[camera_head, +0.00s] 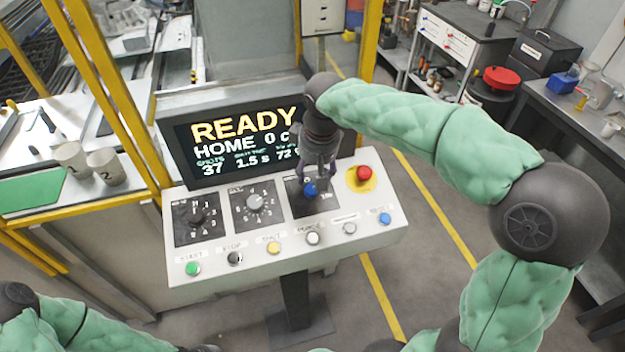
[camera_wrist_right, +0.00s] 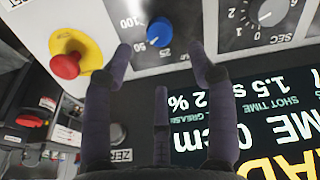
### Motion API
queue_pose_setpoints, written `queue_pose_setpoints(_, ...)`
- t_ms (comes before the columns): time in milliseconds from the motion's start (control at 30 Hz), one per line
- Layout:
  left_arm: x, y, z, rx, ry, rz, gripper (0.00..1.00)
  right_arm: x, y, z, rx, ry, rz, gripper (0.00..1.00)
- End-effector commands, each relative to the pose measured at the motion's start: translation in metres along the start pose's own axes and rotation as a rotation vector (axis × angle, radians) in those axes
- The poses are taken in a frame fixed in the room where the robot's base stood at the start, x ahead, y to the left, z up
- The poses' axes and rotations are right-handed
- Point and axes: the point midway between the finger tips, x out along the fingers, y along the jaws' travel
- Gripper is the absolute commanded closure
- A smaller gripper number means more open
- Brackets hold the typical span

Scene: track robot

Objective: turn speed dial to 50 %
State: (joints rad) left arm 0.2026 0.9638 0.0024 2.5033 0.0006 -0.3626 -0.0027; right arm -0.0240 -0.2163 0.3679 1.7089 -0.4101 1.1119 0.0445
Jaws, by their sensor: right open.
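The blue dial knob (camera_head: 310,190) sits on a dark plate at the right of the panel's dial row, left of the red button. In the right wrist view the blue knob (camera_wrist_right: 160,32) shows beside the printed marks 50 and 100. Only part of my left arm shows, at lower left.
A red mushroom button (camera_head: 364,173) on a yellow plate stands close to the right of the dial. A grey knob (camera_head: 255,203) is to its left. Several push buttons line the front. The screen (camera_head: 240,140) reading READY rises behind.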

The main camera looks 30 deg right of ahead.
Motion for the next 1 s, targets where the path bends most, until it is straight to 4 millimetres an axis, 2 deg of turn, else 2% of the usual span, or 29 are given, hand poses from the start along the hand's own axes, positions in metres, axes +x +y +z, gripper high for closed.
queue_pose_setpoints(100, 0.0, 0.0, 0.0, 0.0, 0.0, 0.0, 1.0, -0.021, 0.0, -0.001, -0.001, 0.004, -0.001, 0.42)
queue_pose_setpoints(300, 0.0, 0.0, 0.0, 0.0, 0.0, 0.0, 1.0, -0.04, 0.0, 0.0, 0.0, 0.002, -0.001, 0.42)
queue_pose_setpoints(1000, 0.0, 0.0, 0.0, 0.0, 0.0, 0.0, 1.0, -0.043, 0.0, 0.0, 0.0, 0.0, -0.001, 0.42)
